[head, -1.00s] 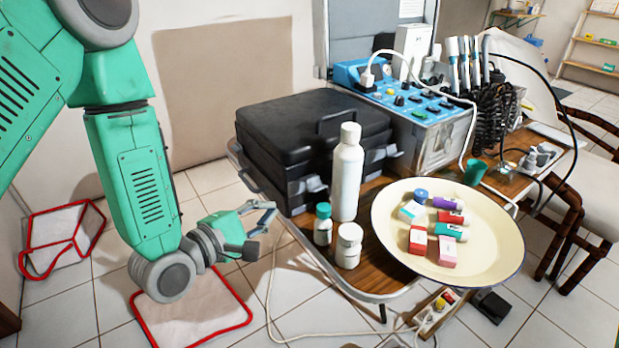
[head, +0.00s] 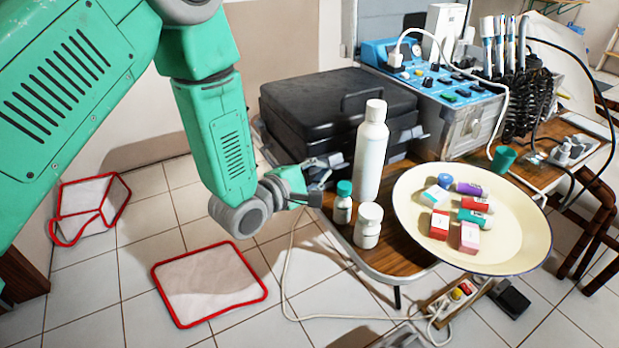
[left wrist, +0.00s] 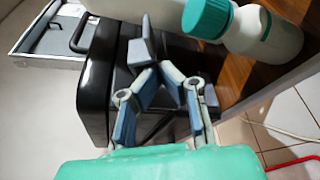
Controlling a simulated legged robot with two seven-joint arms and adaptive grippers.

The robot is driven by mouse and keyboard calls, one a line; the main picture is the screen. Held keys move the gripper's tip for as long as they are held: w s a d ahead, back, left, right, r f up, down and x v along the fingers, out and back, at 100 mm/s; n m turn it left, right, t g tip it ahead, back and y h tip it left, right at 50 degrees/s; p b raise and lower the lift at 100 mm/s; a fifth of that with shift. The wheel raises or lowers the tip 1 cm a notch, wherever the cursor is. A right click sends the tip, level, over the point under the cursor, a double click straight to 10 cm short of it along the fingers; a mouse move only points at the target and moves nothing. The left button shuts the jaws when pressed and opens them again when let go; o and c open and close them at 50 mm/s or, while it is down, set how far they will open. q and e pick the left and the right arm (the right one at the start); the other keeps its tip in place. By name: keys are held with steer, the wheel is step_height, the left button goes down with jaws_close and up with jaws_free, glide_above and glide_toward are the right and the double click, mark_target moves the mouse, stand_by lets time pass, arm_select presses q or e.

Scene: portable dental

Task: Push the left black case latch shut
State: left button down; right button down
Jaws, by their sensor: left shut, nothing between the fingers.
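The black case (head: 335,105) lies closed on the wooden table, with its handle on top. It also shows in the left wrist view (left wrist: 98,85). My left gripper (head: 328,167) is at the case's front left, close to its front side. In the left wrist view my left gripper (left wrist: 162,72) is shut and empty, its fingertips close to a grey latch-like piece (left wrist: 142,50) on the case front. I cannot tell whether they touch or whether the latch is fully shut. In the head view the gripper hides the left latch area. My right gripper is not in view.
A tall white bottle (head: 371,150), a teal-capped bottle (head: 342,208) and a white jar (head: 368,230) stand just right of my gripper. A cream plate (head: 520,235) with small boxes and tubes is further right. A blue control unit (head: 460,90) stands behind.

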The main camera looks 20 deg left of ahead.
arm_select(q)
steer(key=shift+w+d, duration=0.1)
steer(key=shift+w, duration=0.1)
stand_by(0.3)
steer(key=shift+r+n+p, duration=0.15)
steer(key=shift+n+p, duration=0.25)
steer(key=shift+p, duration=0.15)
steer(key=shift+r+p, duration=0.1)
steer(key=shift+p, duration=0.35)
